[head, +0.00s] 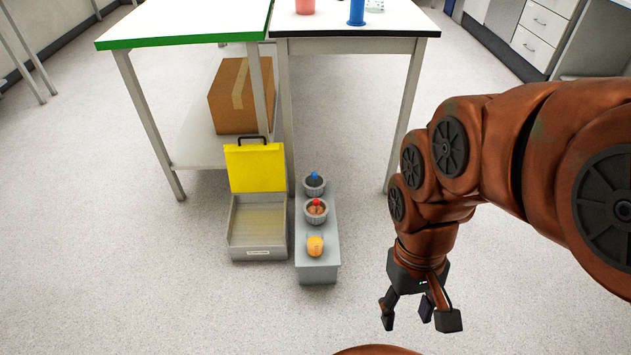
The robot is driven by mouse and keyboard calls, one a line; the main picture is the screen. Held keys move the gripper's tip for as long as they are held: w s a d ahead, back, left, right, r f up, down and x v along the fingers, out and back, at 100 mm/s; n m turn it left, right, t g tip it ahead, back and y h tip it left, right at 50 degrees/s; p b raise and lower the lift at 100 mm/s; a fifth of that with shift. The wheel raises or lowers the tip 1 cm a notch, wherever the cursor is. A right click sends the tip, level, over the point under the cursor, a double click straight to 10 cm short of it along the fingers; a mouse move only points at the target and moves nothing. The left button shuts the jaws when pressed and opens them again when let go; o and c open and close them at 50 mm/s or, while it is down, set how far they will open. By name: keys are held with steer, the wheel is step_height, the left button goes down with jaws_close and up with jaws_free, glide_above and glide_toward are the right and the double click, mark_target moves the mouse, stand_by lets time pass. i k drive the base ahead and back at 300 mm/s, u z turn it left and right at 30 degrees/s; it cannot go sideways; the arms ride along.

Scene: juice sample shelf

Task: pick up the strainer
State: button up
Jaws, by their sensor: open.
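I cannot clearly make out a strainer. A low grey bench (330,255) on the floor bears a row of small things. At its far end is a grey ribbed cup (315,190) with something blue-topped in it. In the middle is a similar ribbed cup (317,218) with brownish content and a red top. Nearest is a small orange item (315,246). Any of these could hide or be part of a strainer; they are too small to tell. My gripper (420,317) hangs open and empty over the floor, to the right of the bench and apart from it.
A grey case (258,253) with its yellow lid (255,168) raised stands left of the bench. Behind are a green-edged table (185,22) and a black-edged table (350,24) with a pink and a blue container (357,12). A cardboard box (232,105) sits underneath. The front floor is clear.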

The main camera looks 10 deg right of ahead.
mark_target(314, 183)
steer(key=z, duration=0.85)
steer(key=i, duration=1.3)
steer(key=u, duration=2.7)
